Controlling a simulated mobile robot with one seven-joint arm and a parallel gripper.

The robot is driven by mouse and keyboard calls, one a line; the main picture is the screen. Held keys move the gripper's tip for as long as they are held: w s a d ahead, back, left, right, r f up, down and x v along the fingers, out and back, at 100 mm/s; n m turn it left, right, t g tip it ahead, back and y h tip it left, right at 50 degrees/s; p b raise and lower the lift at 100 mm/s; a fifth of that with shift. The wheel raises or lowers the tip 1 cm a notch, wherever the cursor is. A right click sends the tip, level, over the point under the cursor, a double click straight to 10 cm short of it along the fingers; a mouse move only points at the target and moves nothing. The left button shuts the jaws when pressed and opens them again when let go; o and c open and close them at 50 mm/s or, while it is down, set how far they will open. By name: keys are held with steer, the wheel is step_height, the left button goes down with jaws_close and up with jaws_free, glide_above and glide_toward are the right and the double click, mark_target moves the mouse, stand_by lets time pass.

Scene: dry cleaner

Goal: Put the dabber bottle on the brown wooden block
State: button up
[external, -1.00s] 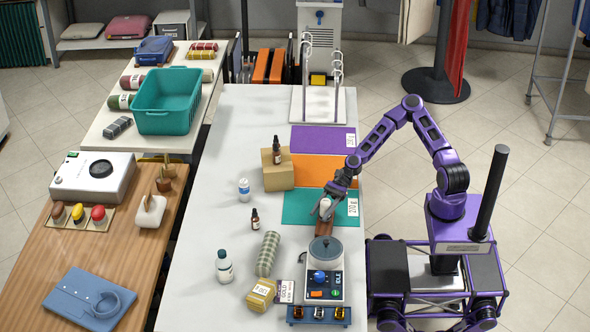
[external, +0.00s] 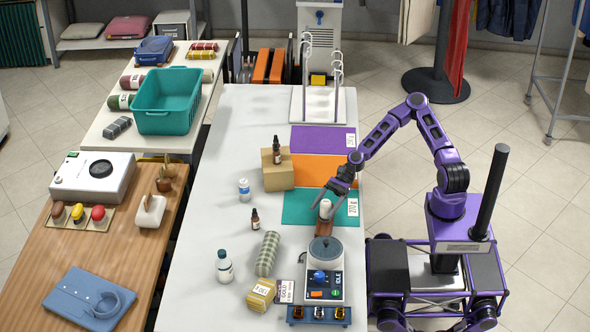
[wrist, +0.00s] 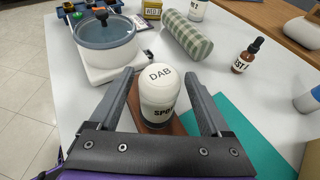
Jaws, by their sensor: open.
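The dabber bottle (external: 325,209), white with DAB on its domed top, stands upright on the brown wooden block (external: 325,229) near the right edge of the white table. In the wrist view the bottle (wrist: 160,88) is between my two fingers, with the brown block (wrist: 175,129) under it. My gripper (external: 335,192) is open, just above and around the bottle's upper part. A gap shows between the bottle and each finger.
A scale with a grey pot (external: 326,250) stands just in front of the block. A green mat (external: 297,207) lies beside and behind it.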

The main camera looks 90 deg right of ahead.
steer(key=p+v, duration=0.2)
steer(key=v, duration=0.8)
steer(key=shift+s, duration=0.1)
